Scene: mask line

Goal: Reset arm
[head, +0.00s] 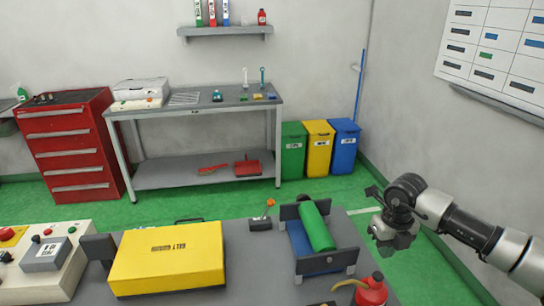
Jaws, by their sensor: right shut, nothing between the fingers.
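My right arm comes in from the right edge. Its dark gripper (388,240) is shut and empty, pointing down, to the right of the grey work table (205,292). In the picture it is apart from the green roller (316,226), which lies tilted in a dark frame over a blue surface. My left gripper is not in view.
On the table are a yellow box (168,259), a small lever with an orange knob (263,217) and a red bottle (372,290) at the front. A control panel (42,262) is at left. Green, yellow and blue bins (319,146) stand behind. Green floor right of the table is clear.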

